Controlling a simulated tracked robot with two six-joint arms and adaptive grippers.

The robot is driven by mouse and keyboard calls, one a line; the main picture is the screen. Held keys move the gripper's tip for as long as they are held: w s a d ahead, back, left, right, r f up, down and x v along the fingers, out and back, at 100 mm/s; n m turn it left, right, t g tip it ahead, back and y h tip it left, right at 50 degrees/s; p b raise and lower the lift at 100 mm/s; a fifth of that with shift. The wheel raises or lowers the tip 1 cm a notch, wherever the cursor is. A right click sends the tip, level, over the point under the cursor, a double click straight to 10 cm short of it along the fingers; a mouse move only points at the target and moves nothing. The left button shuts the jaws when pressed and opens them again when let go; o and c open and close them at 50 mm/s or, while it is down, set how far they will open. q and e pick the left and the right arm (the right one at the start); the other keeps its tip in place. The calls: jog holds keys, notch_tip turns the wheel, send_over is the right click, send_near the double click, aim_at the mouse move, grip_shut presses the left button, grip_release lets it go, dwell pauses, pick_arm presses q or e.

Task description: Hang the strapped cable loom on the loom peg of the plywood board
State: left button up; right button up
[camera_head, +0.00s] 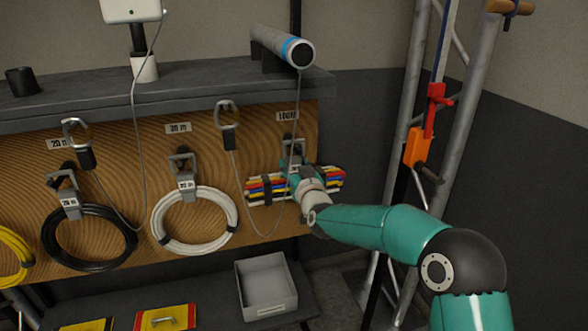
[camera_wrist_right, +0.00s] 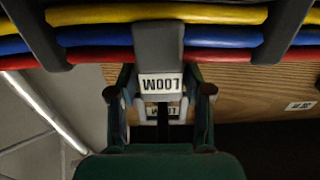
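The strapped cable loom (camera_head: 265,190) is a flat bundle of yellow, blue, red and white cables with dark straps, in front of the board's right end. In the wrist view it spans the top (camera_wrist_right: 215,37), with a grey hanger and LOOM tag (camera_wrist_right: 160,83) at its middle. My right gripper (camera_head: 293,168) is at this hanger; its fingers (camera_wrist_right: 160,95) flank it and appear shut on it. The loom peg (camera_head: 292,142) is grey, under the LOOM label of the plywood board (camera_head: 145,165), just above my gripper. Whether hanger and peg touch is hidden. My left gripper is out of view.
White (camera_head: 165,240) and black (camera_head: 65,250) cable coils hang to the left. A thin cable droops from a hook (camera_head: 228,115) near the loom. A shelf (camera_head: 200,83) juts out above. A grey bin (camera_head: 266,287) stands below. A truss (camera_head: 405,130) rises at right.

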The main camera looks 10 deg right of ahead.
jog(key=shift+o, duration=1.2)
jog(key=shift+a+f, duration=0.1)
jog(key=shift+f, duration=0.45)
jog(key=shift+s+r, duration=0.15)
jog(key=shift+s, duration=0.3)
jog(key=s, duration=1.1)
notch_tip(320, 180, down, 10)
jog(key=d+g, duration=0.2)
jog(key=s+a+f+g+y, duration=0.1)
jog(key=s+f+g, duration=0.3)
jog(key=s+f, duration=0.65)
jog(key=s+a+f+g, duration=0.2)
jog(key=s+f+g, duration=0.25)
jog(key=f, duration=1.15)
jog(key=s+a+f+m+g+y, duration=0.1)
jog(key=s+a+f+g, duration=0.15)
jog(key=s, duration=0.75)
jog(key=s+a+f+m+g+y, duration=0.15)
jog(key=s+f+g, duration=0.25)
jog(key=s, duration=0.5)
jog(key=r+p, duration=1.1)
jog(key=s+a+r+p, duration=0.1)
jog(key=r+p, duration=0.5)
jog(key=shift+r, duration=0.25)
